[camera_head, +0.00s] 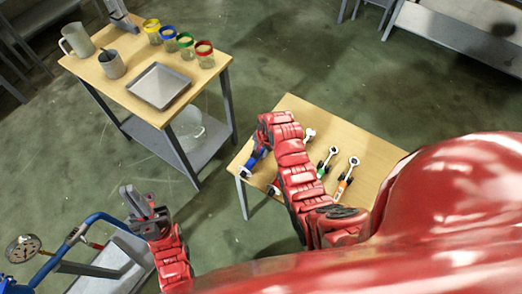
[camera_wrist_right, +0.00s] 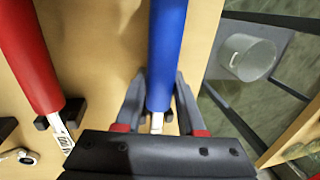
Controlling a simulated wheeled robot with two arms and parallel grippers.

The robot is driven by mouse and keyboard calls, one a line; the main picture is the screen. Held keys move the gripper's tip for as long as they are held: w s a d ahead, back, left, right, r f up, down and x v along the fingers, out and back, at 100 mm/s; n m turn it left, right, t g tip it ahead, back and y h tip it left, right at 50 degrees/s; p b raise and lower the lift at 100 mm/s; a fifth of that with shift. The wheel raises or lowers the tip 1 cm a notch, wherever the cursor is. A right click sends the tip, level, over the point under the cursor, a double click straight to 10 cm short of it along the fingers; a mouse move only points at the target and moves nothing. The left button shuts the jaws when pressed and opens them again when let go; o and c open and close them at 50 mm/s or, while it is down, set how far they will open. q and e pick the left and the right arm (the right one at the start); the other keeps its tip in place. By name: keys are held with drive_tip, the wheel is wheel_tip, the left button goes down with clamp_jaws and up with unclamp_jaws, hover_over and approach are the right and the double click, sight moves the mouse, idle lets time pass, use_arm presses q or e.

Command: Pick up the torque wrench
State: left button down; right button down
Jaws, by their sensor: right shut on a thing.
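Several wrenches with coloured handles are on the small wooden table (camera_head: 298,106). The blue-handled wrench (camera_head: 253,161) is at its left edge; its handle also fills the upper middle of the right wrist view (camera_wrist_right: 167,45). My right gripper (camera_wrist_right: 158,108) is shut on it, one finger on each side; I cannot tell whether it is raised. A red-handled wrench (camera_wrist_right: 27,55) lies beside it in a black holder. Green-handled (camera_head: 324,165) and orange-handled (camera_head: 345,177) wrenches lie to the right. My left gripper (camera_head: 146,203) is open and empty, away from this table. My right arm hides part of the tools.
Another table holds a metal tray (camera_head: 159,86), several jars with coloured rims (camera_head: 186,46), a jug (camera_head: 77,40) and a cup (camera_head: 111,64). A glass vessel (camera_head: 187,123) sits on its lower shelf. A blue-framed apparatus with a gauge (camera_head: 23,248) stands near my left gripper.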

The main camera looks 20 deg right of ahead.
drive_tip(key=shift+w+r+b, duration=0.1)
drive_tip(key=shift+r+b, duration=0.25)
drive_tip(key=shift+r, duration=0.25)
wheel_tip(320, 180, up, 5)
drive_tip(key=shift+f+b, duration=0.1)
drive_tip(key=shift+b, duration=1.05)
wheel_tip(320, 180, up, 3)
drive_tip(key=shift+p, duration=0.9)
drive_tip(key=shift+r+p, duration=0.35)
drive_tip(key=shift+r, duration=0.05)
drive_tip(key=shift+f, duration=0.1)
drive_tip(key=c, duration=1)
unclamp_jaws()
clamp_jaws()
